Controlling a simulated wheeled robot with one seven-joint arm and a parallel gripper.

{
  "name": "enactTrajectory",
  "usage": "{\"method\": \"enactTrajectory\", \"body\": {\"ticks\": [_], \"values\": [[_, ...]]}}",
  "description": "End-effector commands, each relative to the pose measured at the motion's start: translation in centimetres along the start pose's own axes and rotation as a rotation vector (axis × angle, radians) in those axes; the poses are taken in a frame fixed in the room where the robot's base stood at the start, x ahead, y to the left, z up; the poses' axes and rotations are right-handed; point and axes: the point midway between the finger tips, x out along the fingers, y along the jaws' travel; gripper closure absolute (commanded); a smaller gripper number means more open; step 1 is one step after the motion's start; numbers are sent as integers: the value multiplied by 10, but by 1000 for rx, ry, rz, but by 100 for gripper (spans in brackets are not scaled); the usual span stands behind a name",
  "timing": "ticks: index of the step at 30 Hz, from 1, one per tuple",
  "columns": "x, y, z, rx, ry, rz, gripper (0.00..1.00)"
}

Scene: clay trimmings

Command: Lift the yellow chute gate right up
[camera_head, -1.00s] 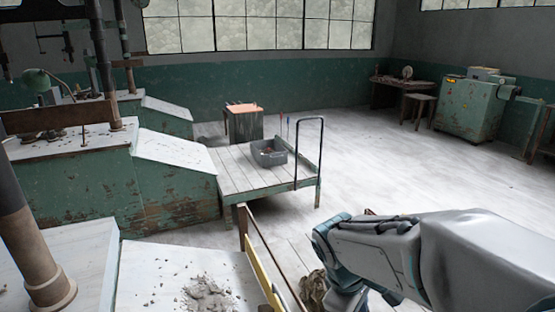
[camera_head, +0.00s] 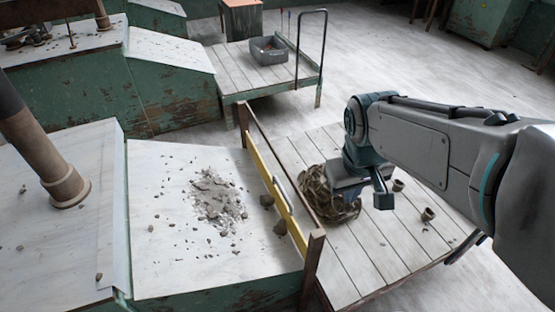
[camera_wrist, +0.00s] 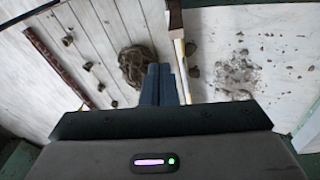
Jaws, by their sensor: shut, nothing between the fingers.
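The yellow chute gate (camera_head: 262,165) is a long narrow board with a pale metal handle (camera_head: 284,194). It stands low between two brown posts under a brown top rail, at the chute's right edge. A yellow strip of it seems to show in the wrist view (camera_wrist: 180,58), just beyond my fingers. My gripper (camera_head: 383,200) is right of the gate in the head view, apart from it, above the plank platform. In the wrist view my gripper's fingers (camera_wrist: 165,72) are together and empty, beside a coiled bundle.
Clay crumbs (camera_head: 218,200) lie on the white chute, and dark lumps (camera_head: 280,228) lie against the gate. A coiled rope-like bundle (camera_head: 325,195) and small pots (camera_head: 428,215) sit on the plank platform (camera_head: 375,255). A cart (camera_head: 235,70) with a grey bin (camera_head: 268,50) stands behind.

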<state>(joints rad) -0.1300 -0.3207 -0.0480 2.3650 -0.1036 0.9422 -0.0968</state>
Motion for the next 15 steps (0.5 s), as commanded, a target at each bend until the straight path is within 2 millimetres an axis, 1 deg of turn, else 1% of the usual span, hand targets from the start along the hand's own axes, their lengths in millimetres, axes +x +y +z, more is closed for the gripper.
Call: {"method": "enactTrajectory", "body": {"ticks": [1,8,11,15], "values": [[25,-3,-12,-78,-34,13,100],[85,-12,-66,-422,-162,98,100],[114,-21,-90,-570,-220,143,100],[158,-38,-123,-776,-307,215,100]]}}
